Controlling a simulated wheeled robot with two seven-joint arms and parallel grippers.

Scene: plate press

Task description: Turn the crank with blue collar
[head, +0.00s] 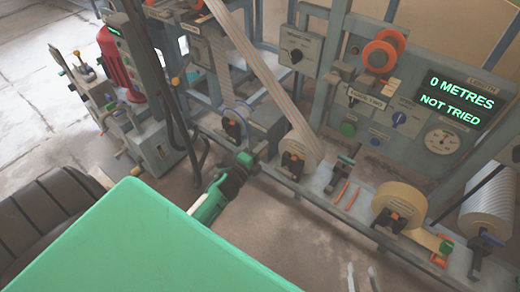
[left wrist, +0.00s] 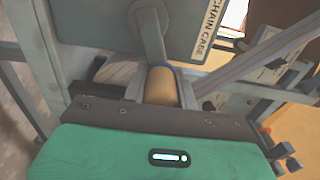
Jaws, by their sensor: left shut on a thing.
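My left gripper (head: 246,160) reaches out beyond my green arm cover to the near side of the machine in the head view. In the left wrist view its grey jaws are shut on a tan, round crank handle (left wrist: 161,87). A thin bluish edge shows around the handle's far end; I cannot tell clearly if it is the collar. A grey crank arm (left wrist: 151,35) runs from the handle up to the case marked CHAIN CASE (left wrist: 210,25). In the head view the gripper hides the handle. Two pale, separated fingers of my right gripper (head: 362,279) show at the bottom edge.
A display (head: 455,100) reads 0 METRES, NOT TRIED. Striped webbing (head: 265,75) runs down to a roll (head: 300,158) beside the left gripper. A tan roll (head: 400,203) and an orange spool (head: 383,50) are further right. Bare floor lies below the rail.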

